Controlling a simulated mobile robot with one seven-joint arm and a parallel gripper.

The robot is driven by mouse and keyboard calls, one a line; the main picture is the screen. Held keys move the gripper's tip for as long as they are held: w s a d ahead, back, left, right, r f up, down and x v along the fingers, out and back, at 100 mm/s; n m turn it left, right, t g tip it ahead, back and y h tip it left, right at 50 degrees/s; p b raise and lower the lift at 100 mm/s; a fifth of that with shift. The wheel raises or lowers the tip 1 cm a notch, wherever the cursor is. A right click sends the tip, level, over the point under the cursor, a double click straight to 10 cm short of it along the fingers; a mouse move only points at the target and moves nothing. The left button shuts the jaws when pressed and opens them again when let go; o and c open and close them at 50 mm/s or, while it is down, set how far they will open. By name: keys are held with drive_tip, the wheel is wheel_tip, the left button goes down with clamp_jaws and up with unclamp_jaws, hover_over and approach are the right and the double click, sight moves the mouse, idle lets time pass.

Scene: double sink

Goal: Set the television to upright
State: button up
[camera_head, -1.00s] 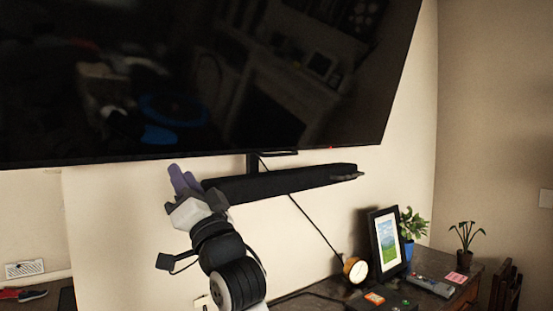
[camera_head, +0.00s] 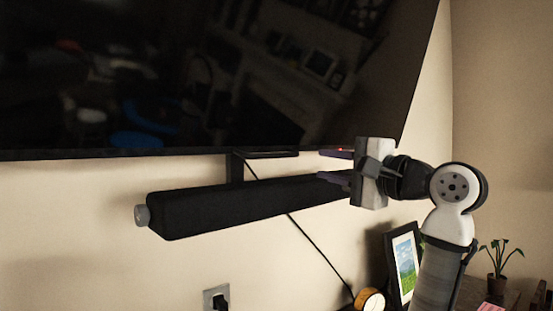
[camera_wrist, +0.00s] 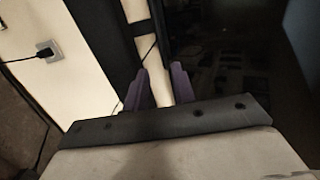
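The television (camera_head: 200,75) is a large dark screen on the wall, filling the upper left of the head view. Its lower edge runs nearly level, with a small red light near the right end. I cannot tell its tilt exactly. It also shows at the right of the wrist view (camera_wrist: 225,60). My gripper (camera_head: 331,166) is at the television's lower right, its fingers pointing left. Its upper finger is by the lower edge, its lower finger in front of the soundbar's right end. In the wrist view the purple fingers (camera_wrist: 160,84) are apart with nothing between them; contact is unclear.
A black soundbar (camera_head: 230,205) hangs below the television, with a mount post (camera_head: 236,168) between them. A cable runs down the wall past an outlet (camera_head: 216,299). A picture frame (camera_head: 404,264), a round clock (camera_head: 369,300) and a plant (camera_head: 497,258) stand at lower right.

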sight(281, 156)
drive_tip(key=p+x, duration=0.4)
drive_tip(key=x, duration=0.9)
drive_tip(key=shift+w+a+r+p, duration=0.15)
drive_tip(key=shift+a+p, duration=0.05)
drive_tip(key=shift+p, duration=0.2)
clamp_jaws()
